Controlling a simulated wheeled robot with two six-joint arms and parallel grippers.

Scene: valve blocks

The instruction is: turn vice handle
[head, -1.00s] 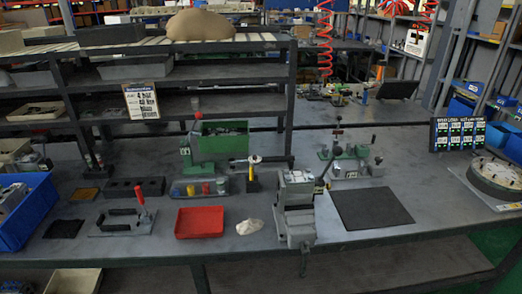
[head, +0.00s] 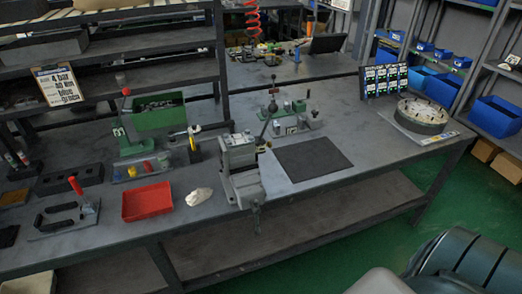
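The grey vice (head: 241,172) stands at the front edge of the workbench in the head view, left of the dark mat. A thin handle (head: 257,218) hangs down at its front, below the bench edge. It looks roughly upright, but it is small and dark against the shelf below. Neither gripper is in view.
A red tray (head: 147,201) and a crumpled white cloth (head: 199,196) lie left of the vice. A black mat (head: 313,160) lies right of it. A round fixture (head: 422,115) sits at the bench's right end. Green floor (head: 345,251) is open in front.

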